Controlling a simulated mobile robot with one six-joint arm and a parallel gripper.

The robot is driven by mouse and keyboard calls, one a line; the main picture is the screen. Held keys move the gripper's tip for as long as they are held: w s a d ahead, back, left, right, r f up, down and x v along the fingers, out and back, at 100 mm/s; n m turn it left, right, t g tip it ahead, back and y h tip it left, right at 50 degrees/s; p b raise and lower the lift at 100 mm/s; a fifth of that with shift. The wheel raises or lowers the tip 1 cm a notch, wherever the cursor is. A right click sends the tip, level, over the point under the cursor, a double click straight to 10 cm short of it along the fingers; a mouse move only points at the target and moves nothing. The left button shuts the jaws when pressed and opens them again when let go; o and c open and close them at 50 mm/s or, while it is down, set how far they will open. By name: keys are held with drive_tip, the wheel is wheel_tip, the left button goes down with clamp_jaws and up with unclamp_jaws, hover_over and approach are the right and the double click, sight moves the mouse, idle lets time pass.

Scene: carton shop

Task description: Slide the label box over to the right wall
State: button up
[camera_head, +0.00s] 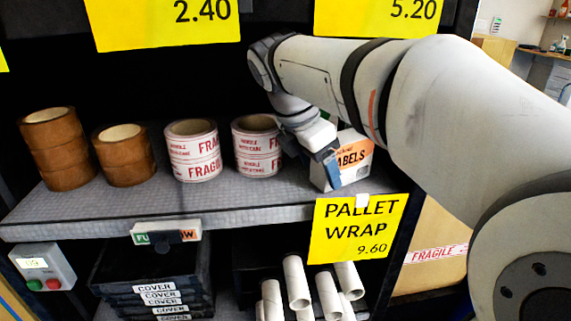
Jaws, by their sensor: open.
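The label box (354,158), white with an orange band reading "LABELS", stands on the grey shelf (240,195) near its right end. My gripper (330,168) is at the box's left front, with a blue-grey finger in front of part of its face. I cannot tell whether it touches the box. The gripper is open, and its other finger is hard to make out. My arm comes in from the right and hides most of the right wall and the space behind the box.
Left of the box stand two stacks of red-and-white FRAGILE tape (256,150) (193,155), then brown tape rolls (125,160) (55,155). A yellow PALLET WRAP sign (358,225) hangs from the shelf edge below the box. White tubes (297,283) and black trays (155,275) are below.

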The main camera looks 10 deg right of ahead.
drive_tip(key=shift+w+d+f, duration=0.15)
drive_tip(key=shift+w+d, duration=0.05)
drive_tip(key=shift+d, duration=0.25)
drive_tip(key=shift+f, duration=0.4)
drive_tip(key=shift+c, duration=0.5)
drive_tip(key=shift+d, duration=0.1)
drive_tip(key=c, duration=1.2)
